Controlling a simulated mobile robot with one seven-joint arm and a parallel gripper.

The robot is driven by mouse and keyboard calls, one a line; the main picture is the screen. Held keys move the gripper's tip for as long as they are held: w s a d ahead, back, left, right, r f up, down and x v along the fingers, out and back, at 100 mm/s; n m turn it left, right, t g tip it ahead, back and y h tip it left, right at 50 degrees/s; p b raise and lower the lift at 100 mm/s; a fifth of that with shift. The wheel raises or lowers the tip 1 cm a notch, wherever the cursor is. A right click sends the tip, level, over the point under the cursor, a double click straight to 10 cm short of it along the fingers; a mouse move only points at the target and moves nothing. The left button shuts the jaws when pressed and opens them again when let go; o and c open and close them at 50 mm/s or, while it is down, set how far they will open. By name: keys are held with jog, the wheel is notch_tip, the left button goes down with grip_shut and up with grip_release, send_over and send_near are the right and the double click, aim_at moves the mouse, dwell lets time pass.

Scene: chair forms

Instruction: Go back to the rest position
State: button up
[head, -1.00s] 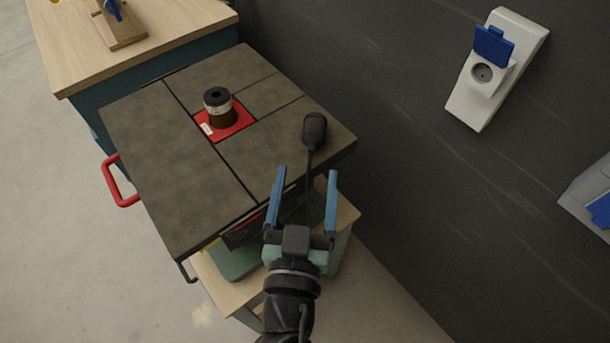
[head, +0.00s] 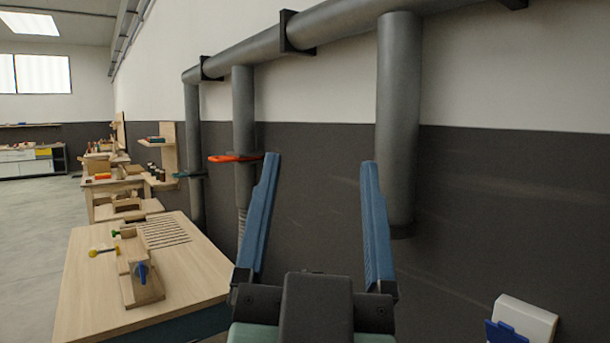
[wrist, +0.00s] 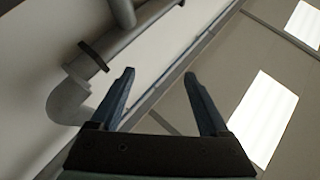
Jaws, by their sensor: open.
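My gripper (head: 316,160) is raised in front of the head camera, with its two blue fingers spread wide and nothing between them. In the wrist view my gripper (wrist: 158,80) is also open and empty, pointing up toward the ceiling and the wall pipes. It touches nothing that I can see.
Thick grey pipes (head: 398,120) run along the dark and white wall behind my gripper. A wooden workbench (head: 90,290) with a wooden fixture (head: 138,275) stands at lower left. A white socket unit (head: 525,322) is at lower right. Open floor (head: 30,240) lies at far left.

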jog(key=s+a+r+n+t+y, duration=0.1)
jog(key=s+r+n+y, duration=0.1)
jog(key=s+r, duration=0.2)
notch_tip(320, 180, up, 2)
jog(key=shift+r+t, duration=0.2)
jog(key=shift+t, duration=0.2)
jog(key=shift+w+r, duration=0.1)
